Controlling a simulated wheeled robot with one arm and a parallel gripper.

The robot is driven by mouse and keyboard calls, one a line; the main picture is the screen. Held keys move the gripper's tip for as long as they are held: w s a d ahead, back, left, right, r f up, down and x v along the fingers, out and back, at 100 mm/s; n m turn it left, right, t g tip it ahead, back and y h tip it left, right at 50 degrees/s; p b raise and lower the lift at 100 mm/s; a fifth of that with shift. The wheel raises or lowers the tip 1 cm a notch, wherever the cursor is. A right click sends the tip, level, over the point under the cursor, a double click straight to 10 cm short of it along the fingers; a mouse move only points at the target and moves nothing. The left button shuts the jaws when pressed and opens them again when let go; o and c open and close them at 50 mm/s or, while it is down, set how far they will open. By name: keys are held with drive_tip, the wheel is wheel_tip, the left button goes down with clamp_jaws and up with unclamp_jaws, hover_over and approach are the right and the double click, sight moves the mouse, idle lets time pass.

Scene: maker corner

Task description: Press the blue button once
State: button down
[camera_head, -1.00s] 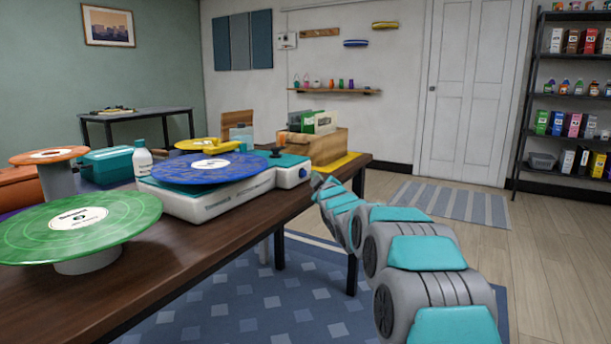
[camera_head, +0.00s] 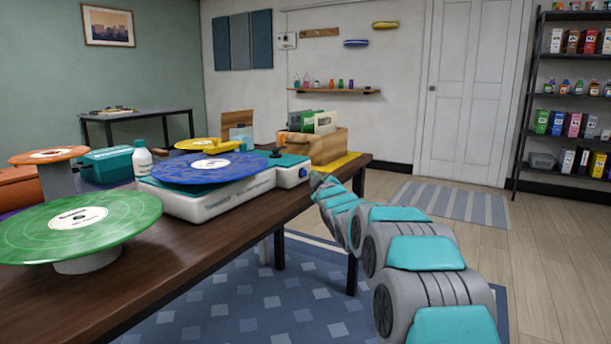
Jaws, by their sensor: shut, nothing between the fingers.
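The blue button (camera_head: 302,172) is a small round spot on the white front right corner of the turntable (camera_head: 215,205). The turntable carries a blue record (camera_head: 185,172) and stands on the dark wooden table. My arm reaches in from the lower right. My gripper (camera_head: 316,180) is at its far end, small in the view and just right of the button. The gripper is shut and empty. I cannot tell whether it touches the button, and its fingertips are hard to make out.
A green record (camera_head: 110,240) on a stand is at the table's front left. A wooden crate (camera_head: 328,150) of records stands behind the turntable's right end. A white bottle (camera_head: 142,160) is at its left.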

drive_tip(key=shift+w+a, duration=0.1)
drive_tip(key=shift+w+a, duration=0.15)
drive_tip(key=shift+w+a+b, duration=0.3)
drive_tip(key=shift+a+b, duration=0.15)
drive_tip(key=shift+a, duration=0.05)
idle(0.9)
drive_tip(key=shift+d, duration=0.1)
drive_tip(key=shift+s+d, duration=0.55)
drive_tip(key=shift+d, duration=0.15)
drive_tip(key=shift+p, duration=0.3)
drive_tip(key=s+d, duration=0.1)
drive_tip(key=d, duration=0.1)
drive_tip(key=s+d+p, duration=0.1)
drive_tip(key=s+d, duration=0.1)
idle(0.4)
